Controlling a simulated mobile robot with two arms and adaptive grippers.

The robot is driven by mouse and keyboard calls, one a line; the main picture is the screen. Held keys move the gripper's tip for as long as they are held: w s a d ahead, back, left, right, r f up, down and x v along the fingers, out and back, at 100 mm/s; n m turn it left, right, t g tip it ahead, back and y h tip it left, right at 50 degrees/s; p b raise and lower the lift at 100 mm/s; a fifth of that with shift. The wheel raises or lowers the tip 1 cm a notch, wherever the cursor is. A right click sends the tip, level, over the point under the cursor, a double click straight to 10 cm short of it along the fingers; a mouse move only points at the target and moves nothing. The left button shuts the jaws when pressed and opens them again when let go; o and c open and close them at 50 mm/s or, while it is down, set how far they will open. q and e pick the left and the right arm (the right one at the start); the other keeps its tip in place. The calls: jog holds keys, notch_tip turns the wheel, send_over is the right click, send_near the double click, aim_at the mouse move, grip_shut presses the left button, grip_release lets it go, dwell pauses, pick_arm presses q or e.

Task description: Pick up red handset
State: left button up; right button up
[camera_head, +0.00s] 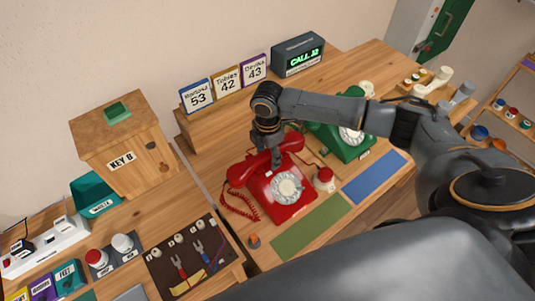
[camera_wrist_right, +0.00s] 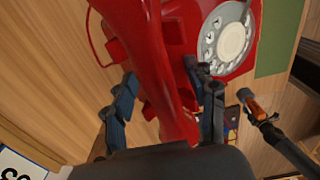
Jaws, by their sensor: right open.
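The red phone (camera_head: 282,189) with its white dial sits on the wooden desk. Its red handset (camera_head: 238,174) lies across the cradle at the back of the phone. My right gripper (camera_head: 275,160) comes down from above onto the handset's middle. In the right wrist view, the handset (camera_wrist_right: 152,50) runs between the two fingers of my right gripper (camera_wrist_right: 160,95). The fingers are open, one on each side of the handset. I cannot tell whether either finger touches it. My left gripper is in neither view.
A green phone (camera_head: 352,138) stands to the right, beneath my right forearm. A small red knob (camera_head: 324,178) is close to the red phone's right. Signs and a display (camera_head: 298,57) stand behind. A green mat (camera_head: 310,226) and a blue mat (camera_head: 374,178) lie in front.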

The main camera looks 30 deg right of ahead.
grip_shut()
